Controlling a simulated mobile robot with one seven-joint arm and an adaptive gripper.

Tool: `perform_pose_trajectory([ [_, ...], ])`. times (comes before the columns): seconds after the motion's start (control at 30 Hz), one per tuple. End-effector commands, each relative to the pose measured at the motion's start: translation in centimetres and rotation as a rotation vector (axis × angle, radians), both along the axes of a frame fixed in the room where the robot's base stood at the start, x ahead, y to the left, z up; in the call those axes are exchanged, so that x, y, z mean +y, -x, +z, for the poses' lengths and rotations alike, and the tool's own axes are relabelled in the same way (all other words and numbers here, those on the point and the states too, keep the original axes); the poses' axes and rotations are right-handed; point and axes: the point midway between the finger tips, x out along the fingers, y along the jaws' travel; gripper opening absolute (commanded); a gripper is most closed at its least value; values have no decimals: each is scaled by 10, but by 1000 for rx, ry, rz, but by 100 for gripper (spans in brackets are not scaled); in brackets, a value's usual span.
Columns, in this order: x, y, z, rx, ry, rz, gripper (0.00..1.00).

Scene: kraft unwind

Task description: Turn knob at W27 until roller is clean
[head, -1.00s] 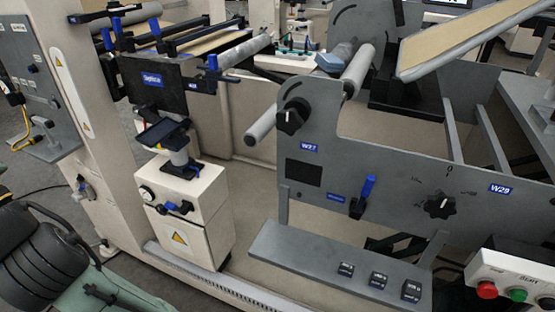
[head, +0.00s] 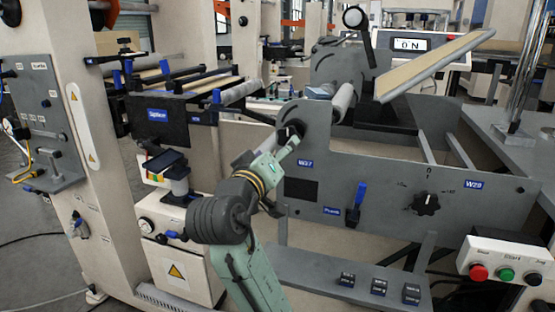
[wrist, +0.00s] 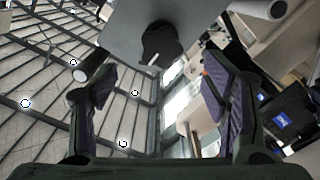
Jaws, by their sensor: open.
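The W27 label (head: 306,163) is on the grey side plate. The black knob (head: 290,131) above and left of it is partly hidden behind my arm in the head view. In the wrist view the black knob (wrist: 160,44), with a white pointer mark, sits ahead of and between my fingers, apart from them. My gripper (wrist: 157,88) is open and empty; in the head view my gripper (head: 287,148) is at the knob, its fingers hard to make out. A pale roller (head: 344,100) lies behind the plate; its cleanness cannot be told.
A blue-handled lever (head: 359,197) and another black knob near W29 (head: 426,203) are on the same plate. A shelf with several small blocks (head: 350,280) juts out below. The button box (head: 510,268) is at right. The Splice unit (head: 157,120) stands left.

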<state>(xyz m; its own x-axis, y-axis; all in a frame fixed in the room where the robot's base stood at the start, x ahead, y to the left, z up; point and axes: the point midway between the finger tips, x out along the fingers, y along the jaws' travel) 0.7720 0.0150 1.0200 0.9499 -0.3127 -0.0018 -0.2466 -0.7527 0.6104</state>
Motion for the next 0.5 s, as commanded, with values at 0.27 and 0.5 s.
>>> perform_pose_trajectory([
  [0.27,-10,-29,0,-1,-1,-1,68],
  [0.5,-20,-61,2,0,-1,1,68],
])
